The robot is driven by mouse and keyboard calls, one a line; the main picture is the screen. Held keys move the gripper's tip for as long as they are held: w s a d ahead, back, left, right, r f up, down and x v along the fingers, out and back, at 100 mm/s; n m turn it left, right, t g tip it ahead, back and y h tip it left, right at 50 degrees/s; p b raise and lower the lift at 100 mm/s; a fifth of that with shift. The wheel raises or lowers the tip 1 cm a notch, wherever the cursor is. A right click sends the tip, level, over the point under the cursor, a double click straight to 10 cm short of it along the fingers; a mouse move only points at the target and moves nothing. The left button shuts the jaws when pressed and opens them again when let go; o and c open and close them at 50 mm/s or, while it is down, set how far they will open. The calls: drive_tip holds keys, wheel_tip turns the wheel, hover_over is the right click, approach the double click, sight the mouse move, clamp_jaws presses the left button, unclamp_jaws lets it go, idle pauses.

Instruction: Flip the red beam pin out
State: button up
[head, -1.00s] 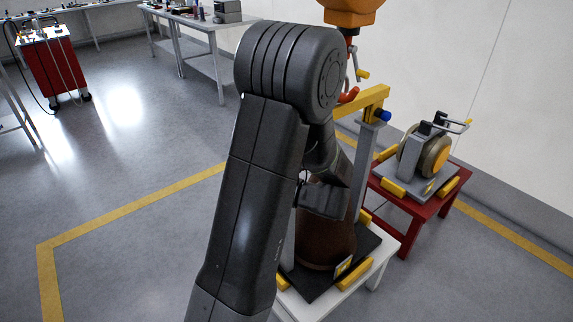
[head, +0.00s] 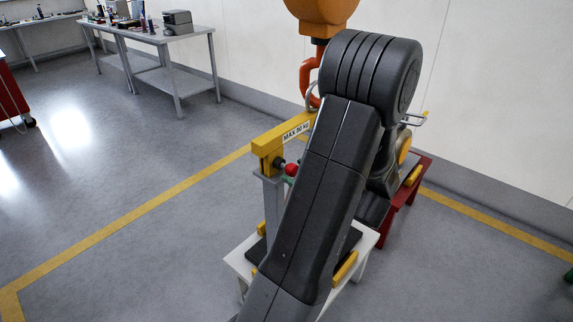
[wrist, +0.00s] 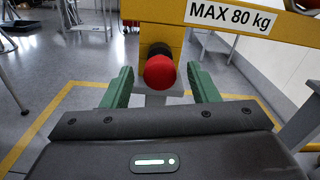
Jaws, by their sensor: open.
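The red beam pin (wrist: 160,72) shows its round red knob at the end of the yellow beam (wrist: 152,38), on a dark shank. In the head view the red knob (head: 291,169) sits beside the left end of the beam (head: 268,140), above a grey post. My gripper (wrist: 160,69) is open, with one green finger on each side of the knob. Clear gaps show between knob and fingers, so neither appears to touch it. In the head view my arm hides most of the gripper; a bit of green shows just below the knob.
The beam carries a "MAX 80 kg" label (head: 296,131). Below stands a white table (head: 238,262), partly hidden by my arm. A red stand (head: 408,189) is behind on the right. An orange hoist (head: 322,14) with a red hook hangs above. Floor to the left is clear.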

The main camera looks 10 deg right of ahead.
sight(286, 165)
drive_tip(key=shift+x, duration=2.15)
